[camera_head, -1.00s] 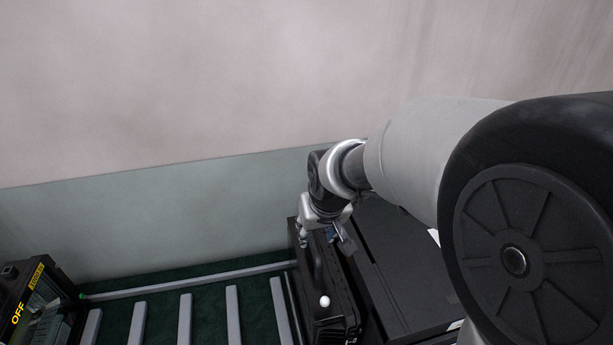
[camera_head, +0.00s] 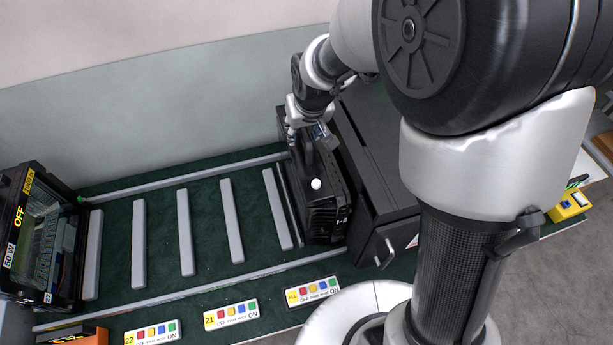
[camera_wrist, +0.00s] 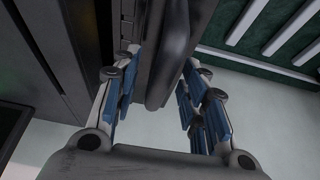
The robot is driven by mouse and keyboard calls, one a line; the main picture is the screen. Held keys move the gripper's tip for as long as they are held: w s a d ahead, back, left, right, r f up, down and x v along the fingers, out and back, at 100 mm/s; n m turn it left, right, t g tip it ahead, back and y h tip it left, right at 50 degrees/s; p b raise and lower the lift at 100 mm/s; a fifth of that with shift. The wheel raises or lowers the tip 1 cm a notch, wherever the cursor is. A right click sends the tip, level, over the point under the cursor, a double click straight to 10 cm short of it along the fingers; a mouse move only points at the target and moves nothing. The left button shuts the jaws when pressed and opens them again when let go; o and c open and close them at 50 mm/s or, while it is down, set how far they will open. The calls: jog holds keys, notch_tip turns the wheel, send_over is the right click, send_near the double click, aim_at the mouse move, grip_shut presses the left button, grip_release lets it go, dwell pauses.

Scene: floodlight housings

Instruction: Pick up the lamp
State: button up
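A black finned lamp housing (camera_head: 326,213) with a top handle and a white knob stands at the right end of the slatted rack. Another black lamp housing (camera_head: 40,240), marked OFF and 50 W, stands at the far left. My gripper (camera_head: 310,137) is at the back of the right housing's top, by its handle. In the wrist view, my gripper's blue-padded fingers (camera_wrist: 160,98) are spread apart, with the dark handle (camera_wrist: 166,55) of the right housing between them. Gaps show beside the handle, so it is not gripped.
A dark cabinet (camera_head: 375,165) stands close on the right of the housing. Grey slats (camera_head: 186,232) on green leave free room to the left. Several labelled button strips (camera_head: 231,314) lie along the front edge. A wall (camera_head: 170,125) rises behind.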

jog(key=shift+f, duration=0.25)
jog(key=shift+c, duration=0.4)
grip_shut()
dwell(0.4)
dwell(0.5)
jog(key=shift+w+a+r, duration=0.1)
jog(key=shift+w+r, duration=0.1)
jog(key=shift+w, duration=0.05)
